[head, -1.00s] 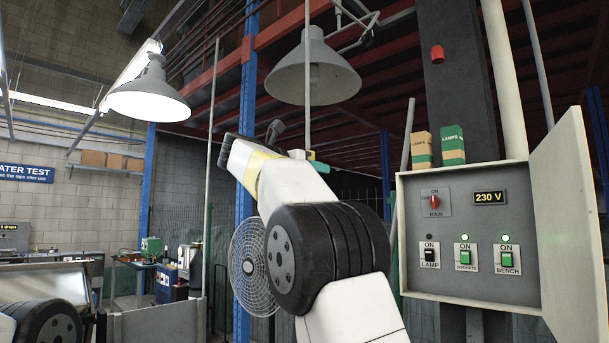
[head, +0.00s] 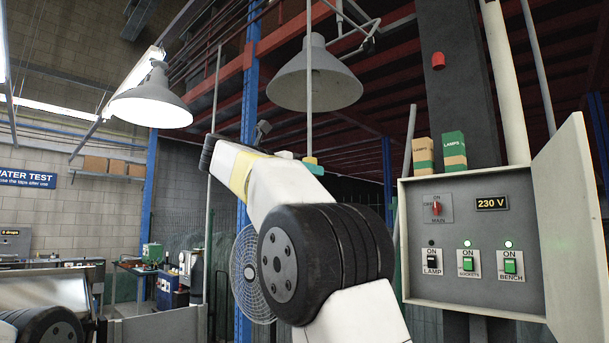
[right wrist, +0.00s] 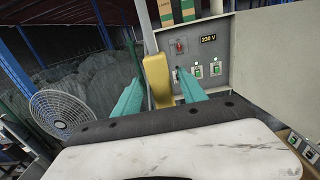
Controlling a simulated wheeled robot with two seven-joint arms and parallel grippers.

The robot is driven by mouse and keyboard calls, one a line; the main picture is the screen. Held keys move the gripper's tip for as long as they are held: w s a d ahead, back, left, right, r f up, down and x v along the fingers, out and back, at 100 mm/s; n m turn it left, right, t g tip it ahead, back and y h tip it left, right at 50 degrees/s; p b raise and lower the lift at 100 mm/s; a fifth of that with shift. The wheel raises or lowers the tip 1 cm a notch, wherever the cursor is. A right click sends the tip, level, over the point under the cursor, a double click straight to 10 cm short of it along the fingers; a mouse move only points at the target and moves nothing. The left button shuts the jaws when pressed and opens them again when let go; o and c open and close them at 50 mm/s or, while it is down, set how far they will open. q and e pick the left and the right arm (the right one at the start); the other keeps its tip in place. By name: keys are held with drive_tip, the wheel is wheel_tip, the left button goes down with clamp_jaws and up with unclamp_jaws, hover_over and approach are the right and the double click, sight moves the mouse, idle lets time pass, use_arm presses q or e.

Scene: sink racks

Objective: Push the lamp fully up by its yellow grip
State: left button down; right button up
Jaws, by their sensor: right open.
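The grey cone lamp (head: 314,80) hangs at the upper middle of the head view, with a thin rod running down from it. It looks unlit. My right gripper (head: 312,165) is at the rod's lower part in the head view, mostly hidden behind my own arm. In the right wrist view the yellow grip (right wrist: 157,80) stands between the two teal fingers of the right gripper (right wrist: 158,90). The fingers are open, one on each side of it, with gaps visible. My left gripper is out of view.
A lit lamp (head: 151,100) hangs at the left. A grey switch box (head: 470,285) with its door (head: 562,220) open stands at the right, two lamp cartons (head: 454,152) on top. A fan (head: 250,275) stands behind my arm, also in the wrist view (right wrist: 60,112).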

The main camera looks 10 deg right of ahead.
drive_tip(key=shift+v, duration=1.65)
